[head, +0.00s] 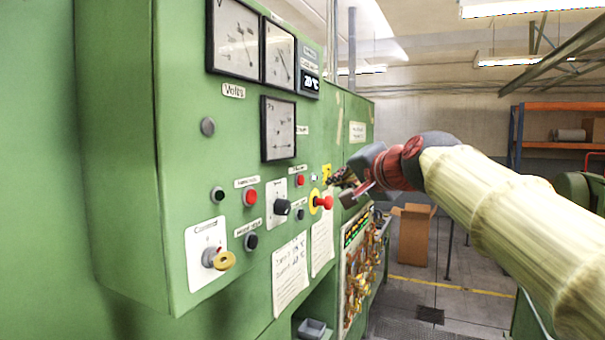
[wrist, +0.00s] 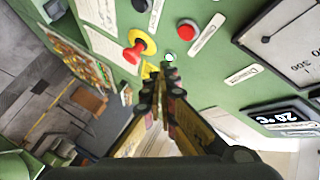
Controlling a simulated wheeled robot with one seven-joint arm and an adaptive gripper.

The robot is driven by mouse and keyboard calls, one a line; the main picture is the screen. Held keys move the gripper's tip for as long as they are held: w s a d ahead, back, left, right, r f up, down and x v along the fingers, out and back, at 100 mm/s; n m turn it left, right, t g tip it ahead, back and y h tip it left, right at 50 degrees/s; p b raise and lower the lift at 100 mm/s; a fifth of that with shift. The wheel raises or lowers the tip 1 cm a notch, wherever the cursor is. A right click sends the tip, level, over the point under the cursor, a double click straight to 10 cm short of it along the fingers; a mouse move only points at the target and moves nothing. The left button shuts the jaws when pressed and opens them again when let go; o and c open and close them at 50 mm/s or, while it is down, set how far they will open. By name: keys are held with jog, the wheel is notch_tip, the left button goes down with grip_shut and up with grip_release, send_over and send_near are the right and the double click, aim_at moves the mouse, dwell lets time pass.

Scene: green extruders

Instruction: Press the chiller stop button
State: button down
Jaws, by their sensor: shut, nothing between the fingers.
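A green control panel (head: 225,140) carries several buttons; their labels are too small to read, so I cannot tell for sure which is the chiller stop. A red button (head: 300,180) sits under a white label at the panel's right part; a red button (wrist: 190,30) also shows in the wrist view. Another red button (head: 250,197) is further left. A red mushroom knob on a yellow collar (head: 322,202) sticks out below right. My gripper (head: 343,182) is shut and empty, to the right of these. In the wrist view its tips (wrist: 169,75) are close to a small pale round light (wrist: 168,57).
Dial gauges (head: 235,42) are above. A cardboard box (head: 414,235) stands on the floor behind. Open air lies right of the panel.

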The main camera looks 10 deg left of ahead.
aim_at(301, 180)
jog(key=shift+w+a+p, duration=0.25)
jog(key=shift+a+p, duration=0.1)
jog(key=shift+a, duration=0.3)
jog(key=shift+w+a+p, duration=0.2)
jog(key=shift+a+p, duration=0.15)
jog(key=shift+a, duration=0.35)
jog(key=shift+w+a+p, duration=0.25)
jog(key=shift+a+p, duration=0.1)
jog(key=shift+a, duration=0.3)
jog(key=shift+w+a+p, duration=0.15)
jog(key=shift+a+p, duration=0.15)
jog(key=shift+a, duration=0.15)
jog(key=shift+w+a+p, duration=0.15)
jog(key=shift+a+p, duration=0.15)
dwell(0.7)
jog(key=shift+d, duration=0.1)
jog(key=shift+s+d+b, duration=0.3)
jog(key=shift+d+b, duration=0.35)
jog(key=shift+b, duration=0.05)
